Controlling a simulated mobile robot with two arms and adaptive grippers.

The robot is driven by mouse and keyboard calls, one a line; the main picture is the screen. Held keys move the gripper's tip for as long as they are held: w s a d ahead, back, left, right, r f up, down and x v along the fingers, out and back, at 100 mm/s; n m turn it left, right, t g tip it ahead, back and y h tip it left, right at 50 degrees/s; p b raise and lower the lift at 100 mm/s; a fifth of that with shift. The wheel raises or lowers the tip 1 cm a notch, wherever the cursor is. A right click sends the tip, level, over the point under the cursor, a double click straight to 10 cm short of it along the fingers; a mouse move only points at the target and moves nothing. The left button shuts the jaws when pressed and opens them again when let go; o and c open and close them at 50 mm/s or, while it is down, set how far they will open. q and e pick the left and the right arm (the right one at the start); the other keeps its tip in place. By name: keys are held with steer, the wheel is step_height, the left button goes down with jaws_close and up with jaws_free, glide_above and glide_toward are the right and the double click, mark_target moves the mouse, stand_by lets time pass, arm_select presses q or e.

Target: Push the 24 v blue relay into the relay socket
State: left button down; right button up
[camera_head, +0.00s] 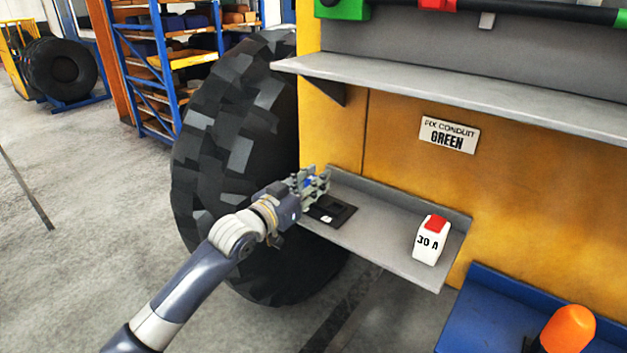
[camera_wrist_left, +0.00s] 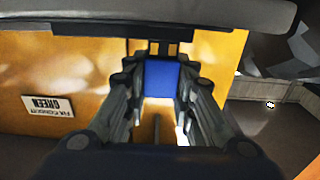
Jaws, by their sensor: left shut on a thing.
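My left gripper (camera_head: 318,183) is shut on the blue relay (camera_wrist_left: 163,80), which shows between its fingers in the left wrist view. In the head view only a small bit of blue (camera_head: 308,183) shows among the fingers. The black relay socket (camera_head: 336,212) lies at the left end of the lower grey shelf. The gripper is just above and to the left of it in the picture. I cannot tell whether the relay touches the socket. My right gripper is in neither view.
A white block marked 30 A with a red top (camera_head: 430,242) stands on the right of the shelf (camera_head: 385,238). Above are a "FIX CONDUIT GREEN" sign (camera_head: 449,135) and an upper shelf (camera_head: 450,90). A large tyre (camera_head: 235,150) stands behind my arm. A blue surface with an orange-topped thing (camera_head: 568,328) is lower right.

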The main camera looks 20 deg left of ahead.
arm_select(q)
steer(key=shift+f+b, duration=0.35)
steer(key=shift+f, duration=0.35)
steer(key=c, duration=1.3)
jaws_free()
steer(key=shift+s+a, duration=0.15)
steer(key=shift+s, duration=0.1)
steer(key=v, duration=1.1)
steer(key=shift+s+r, duration=0.1)
steer(key=shift+s, duration=0.15)
